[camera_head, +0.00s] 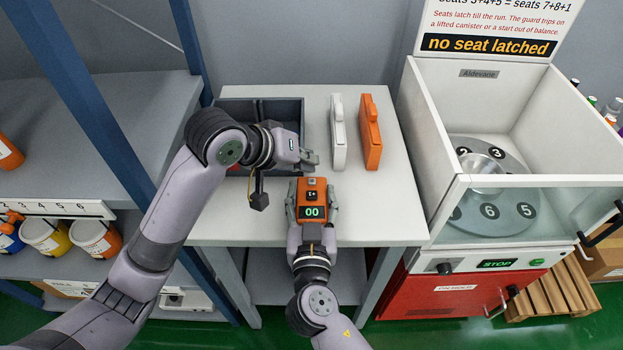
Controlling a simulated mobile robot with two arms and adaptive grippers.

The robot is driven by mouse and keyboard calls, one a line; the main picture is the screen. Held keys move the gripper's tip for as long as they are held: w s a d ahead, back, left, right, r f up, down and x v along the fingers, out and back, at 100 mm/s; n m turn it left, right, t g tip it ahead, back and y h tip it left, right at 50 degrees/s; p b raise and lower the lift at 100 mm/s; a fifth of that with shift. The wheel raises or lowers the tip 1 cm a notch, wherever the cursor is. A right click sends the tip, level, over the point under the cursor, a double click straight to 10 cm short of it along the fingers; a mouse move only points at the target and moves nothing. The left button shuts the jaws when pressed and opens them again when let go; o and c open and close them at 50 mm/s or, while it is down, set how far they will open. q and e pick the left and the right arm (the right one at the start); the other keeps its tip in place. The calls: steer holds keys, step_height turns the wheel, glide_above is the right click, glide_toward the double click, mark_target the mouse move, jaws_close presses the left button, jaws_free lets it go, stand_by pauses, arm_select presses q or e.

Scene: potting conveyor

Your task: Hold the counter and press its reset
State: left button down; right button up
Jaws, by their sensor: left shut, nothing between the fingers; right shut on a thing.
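The counter (312,212) is a small orange device with a green display reading "00" and a "+1" button below a smaller part at its far end. It is near the front of the white table. My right gripper (312,199) is shut on the counter, one finger along each side. My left gripper (312,159) is shut and empty, just beyond the counter's far end and apart from it. Whether the counter touches the table is hard to tell.
A dark divided tray (288,103) stands at the table's back left, partly hidden by my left arm. A white machine (420,130) is at right, shelves (140,115) at left. The table's front right (375,215) is clear.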

mark_target(308, 181)
arm_select(q)
steer(key=shift+r, duration=1.85)
arm_select(e)
steer(key=o, duration=1.3)
